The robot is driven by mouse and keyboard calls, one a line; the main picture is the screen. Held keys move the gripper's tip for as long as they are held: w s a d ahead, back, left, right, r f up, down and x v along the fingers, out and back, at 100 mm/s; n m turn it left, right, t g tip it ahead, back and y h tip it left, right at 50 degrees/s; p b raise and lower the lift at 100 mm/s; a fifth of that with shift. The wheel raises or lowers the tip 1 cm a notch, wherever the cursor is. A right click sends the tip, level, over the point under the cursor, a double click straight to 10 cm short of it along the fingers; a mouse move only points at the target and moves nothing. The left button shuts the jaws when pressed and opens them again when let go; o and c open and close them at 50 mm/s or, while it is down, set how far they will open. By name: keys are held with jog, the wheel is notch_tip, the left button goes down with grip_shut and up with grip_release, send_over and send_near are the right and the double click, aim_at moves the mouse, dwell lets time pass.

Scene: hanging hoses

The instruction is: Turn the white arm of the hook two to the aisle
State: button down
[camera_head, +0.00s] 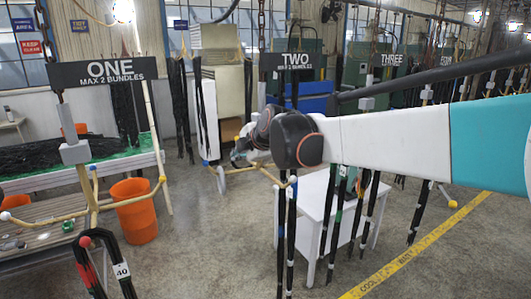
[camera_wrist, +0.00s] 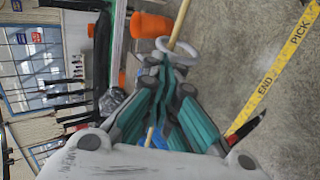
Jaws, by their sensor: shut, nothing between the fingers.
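The sign TWO (camera_head: 294,61) hangs mid-picture in the head view, with dark hoses (camera_head: 285,235) hanging below it. A thin yellow arm (camera_head: 270,176) of the hook below that sign runs out from behind my gripper to a pale tip (camera_head: 292,180). My gripper (camera_head: 238,156) is left of the hoses, partly hidden by my wrist. In the wrist view my gripper (camera_wrist: 168,62) has its teal fingers shut and empty. A white curved piece (camera_wrist: 177,48) and a pale yellow rod (camera_wrist: 180,22) are just beyond the fingertips; I cannot tell whether they touch.
Hook ONE (camera_head: 75,150) with yellow arms and hoses stands at the left. An orange bucket (camera_head: 134,210) is on the floor near it. A white table (camera_head: 312,195) stands behind the hoses.

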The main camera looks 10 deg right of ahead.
jog(key=s+d+p, duration=0.1)
jog(key=s+d, duration=0.2)
jog(key=s, duration=0.7)
jog(key=shift+s, duration=0.3)
jog(key=shift+f, duration=0.1)
jog(key=s+d+f+m+g+h+b, duration=0.1)
jog(key=s+d+f+m+b, duration=0.1)
jog(key=s+f+m+b, duration=0.5)
jog(key=s+d+f+m+g+h+b, duration=0.1)
jog(key=s+f+m+b, duration=0.6)
jog(key=f+b, duration=1)
jog(key=s+d+f+m+g+h+b, duration=0.1)
jog(key=s+d+f+m+b, duration=0.3)
jog(key=f, duration=2.1)
jog(key=s+m+b, duration=0.3)
jog(key=s+b, duration=0.5)
jog(key=shift+s+m, duration=0.2)
jog(key=shift+m, duration=0.1)
